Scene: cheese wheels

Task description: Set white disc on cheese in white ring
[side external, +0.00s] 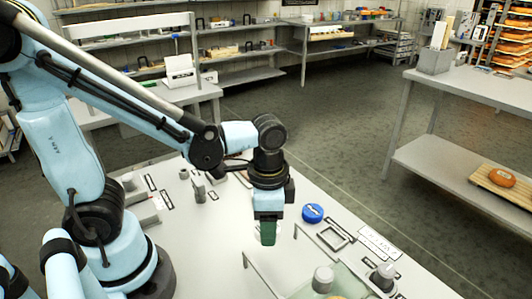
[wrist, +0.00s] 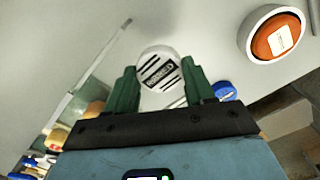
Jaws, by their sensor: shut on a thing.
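My gripper (wrist: 158,66) is shut on a white disc (wrist: 160,76) with black stripes and printed text, held between its two green fingers. In the side external view my gripper (side external: 268,234) points down above the white table, and the disc cannot be made out there. The white ring (wrist: 244,38) shows at the upper right of the wrist view, apart from the disc. Inside the ring is an orange cheese (wrist: 264,46) with a white label on top. I cannot make out this ring in the side external view.
A blue round object (side external: 312,212) and a square frame (side external: 335,236) are on the table right of my gripper. Grey-topped pieces (side external: 323,279) and (side external: 384,277) stand near the front. Another orange cheese (side external: 502,177) lies on a board on the right shelf.

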